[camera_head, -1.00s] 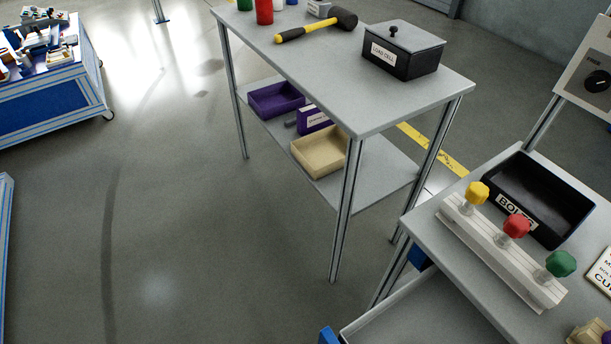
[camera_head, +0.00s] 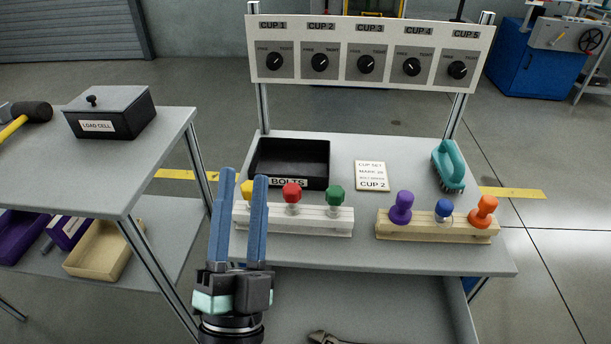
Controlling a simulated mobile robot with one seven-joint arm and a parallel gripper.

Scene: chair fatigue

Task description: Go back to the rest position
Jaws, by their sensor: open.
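My gripper (camera_head: 242,182) is in the lower left of the middle of the view, with two long blue fingers pointing up. The fingers are apart and nothing shows between them as held. The gripper stands in front of the grey workbench (camera_head: 345,252). Its fingers cover the left end of the white rack (camera_head: 325,222) and part of the yellow knob (camera_head: 247,188). Whether the fingers touch the rack or bench edge I cannot tell.
The black BOLTS bin (camera_head: 322,184), card (camera_head: 372,176), teal tool (camera_head: 448,166) and wooden rack (camera_head: 440,231) stand on the bench, below the dial panel (camera_head: 368,46). A second table (camera_head: 95,180) with a LOAD CELL box (camera_head: 110,112) stands left. A wrench (camera_head: 330,337) lies low down.

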